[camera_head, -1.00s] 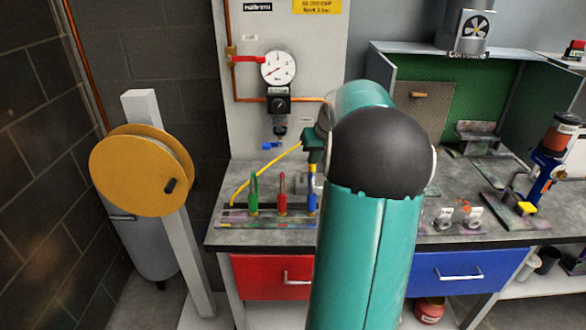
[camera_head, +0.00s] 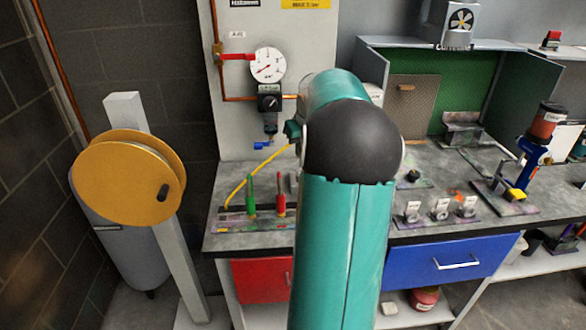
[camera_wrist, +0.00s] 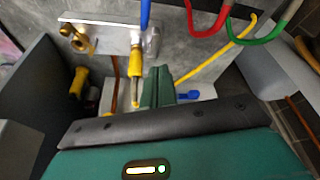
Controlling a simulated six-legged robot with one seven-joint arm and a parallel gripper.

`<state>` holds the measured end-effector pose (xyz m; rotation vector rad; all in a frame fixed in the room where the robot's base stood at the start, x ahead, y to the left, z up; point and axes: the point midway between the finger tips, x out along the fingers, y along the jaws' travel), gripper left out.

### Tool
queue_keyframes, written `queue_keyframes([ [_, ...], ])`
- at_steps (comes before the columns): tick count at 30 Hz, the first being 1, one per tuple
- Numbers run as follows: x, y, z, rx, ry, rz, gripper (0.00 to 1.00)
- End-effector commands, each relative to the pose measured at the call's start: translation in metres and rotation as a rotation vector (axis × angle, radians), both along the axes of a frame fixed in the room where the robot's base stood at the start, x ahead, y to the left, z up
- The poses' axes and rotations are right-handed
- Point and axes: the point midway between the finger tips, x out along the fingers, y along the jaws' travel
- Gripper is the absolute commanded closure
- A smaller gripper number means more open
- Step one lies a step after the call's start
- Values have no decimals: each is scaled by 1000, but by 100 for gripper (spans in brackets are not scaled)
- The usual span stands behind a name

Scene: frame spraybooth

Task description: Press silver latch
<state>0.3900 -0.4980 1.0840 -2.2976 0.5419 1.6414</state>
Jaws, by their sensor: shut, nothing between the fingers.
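My gripper (camera_wrist: 156,88) shows in the wrist view as two dark green fingers pressed together, with nothing between them. A small shiny silver part (camera_wrist: 152,43) sits beside the upper end of a yellow-sleeved fitting (camera_wrist: 135,76), beyond my fingertips. I cannot tell for certain whether this part is the silver latch. The fitting stands just left of my fingers. I cannot tell whether the fingers touch it.
Brass fittings (camera_wrist: 80,38) lie on a grey plate. A blue lever (camera_wrist: 187,96) is right of my fingers; red (camera_wrist: 208,20) and green (camera_wrist: 255,38) hoses loop above. Green (camera_head: 251,195) and red (camera_head: 281,197) handles stand on the bench, below a pressure gauge (camera_head: 268,65).

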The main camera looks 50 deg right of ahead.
Motion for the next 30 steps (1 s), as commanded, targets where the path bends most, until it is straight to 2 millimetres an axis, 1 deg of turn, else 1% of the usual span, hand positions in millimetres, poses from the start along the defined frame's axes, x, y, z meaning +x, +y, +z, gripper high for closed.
queue_keyframes([
  [4, 1, -1, -4, 2, 0, -1, 100],
  [8, 6, -2, -18, 3, 2, 0, 100],
  [15, 20, -8, -60, 3, 2, 0, 100],
  [18, 26, -10, -76, 3, 1, 1, 100],
  [21, 30, -12, -87, 2, 0, 2, 100],
  [25, 33, -13, -94, 1, 0, 0, 100],
  [30, 33, -13, -95, 0, 0, 0, 100],
])
